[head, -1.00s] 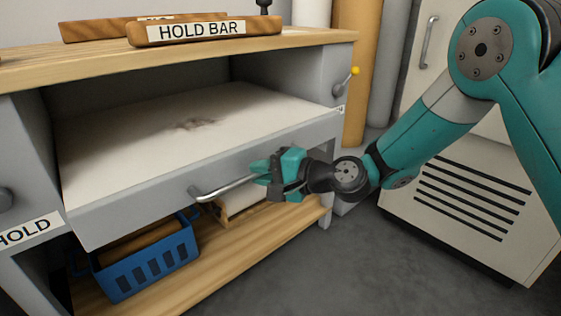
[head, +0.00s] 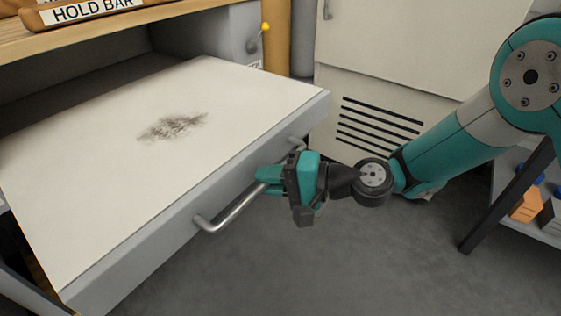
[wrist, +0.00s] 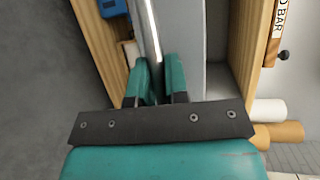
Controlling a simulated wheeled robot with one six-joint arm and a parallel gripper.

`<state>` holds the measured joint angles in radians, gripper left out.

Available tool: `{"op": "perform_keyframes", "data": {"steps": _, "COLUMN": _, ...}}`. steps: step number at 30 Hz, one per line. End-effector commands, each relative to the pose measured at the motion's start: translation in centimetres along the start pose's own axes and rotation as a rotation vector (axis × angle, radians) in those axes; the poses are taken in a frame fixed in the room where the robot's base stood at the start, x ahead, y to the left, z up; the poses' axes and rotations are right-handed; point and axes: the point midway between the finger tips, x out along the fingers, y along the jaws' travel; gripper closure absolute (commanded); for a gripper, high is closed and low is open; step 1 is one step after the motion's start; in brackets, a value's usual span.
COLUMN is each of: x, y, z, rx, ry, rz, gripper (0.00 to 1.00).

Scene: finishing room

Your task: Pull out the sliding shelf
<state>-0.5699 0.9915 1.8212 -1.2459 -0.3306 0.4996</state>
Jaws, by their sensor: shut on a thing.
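The sliding shelf (head: 110,190) is a white board with a grey front and a dark smudge on top. It stands well out of the grey and wooden bench, toward me. A silver bar handle (head: 236,208) runs along its front. My gripper (head: 268,180) is shut on the handle, nearer its right end. In the wrist view the handle (wrist: 149,40) passes between my teal fingers (wrist: 160,88). The fingers hide part of the bar.
A wooden block labelled "HOLD BAR" (head: 90,9) lies on the bench top. A yellow-tipped lever (head: 258,38) is on the bench's right side. A vented cabinet (head: 400,70) stands behind. A low rack (head: 530,200) is at the right. Grey floor (head: 330,270) in front is clear.

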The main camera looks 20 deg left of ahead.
Motion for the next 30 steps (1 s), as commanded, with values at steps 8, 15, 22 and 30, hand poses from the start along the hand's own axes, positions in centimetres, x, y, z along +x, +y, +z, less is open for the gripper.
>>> {"op": "perform_keyframes", "data": {"steps": 8, "x": 0.12, "y": 0.06, "z": 0.63, "rx": -0.006, "ry": -0.011, "rz": 0.001, "gripper": 1.00}}
{"op": "perform_keyframes", "data": {"steps": 15, "x": 0.11, "y": 0.08, "z": 0.65, "rx": -0.006, "ry": -0.012, "rz": 0.001, "gripper": 1.00}}
{"op": "perform_keyframes", "data": {"steps": 22, "x": 0.13, "y": 0.06, "z": 0.76, "rx": -0.005, "ry": -0.015, "rz": 0.001, "gripper": 0.61}}
{"op": "perform_keyframes", "data": {"steps": 30, "x": 0.08, "y": 0.05, "z": 0.79, "rx": -0.004, "ry": -0.016, "rz": 0.001, "gripper": 0.61}}
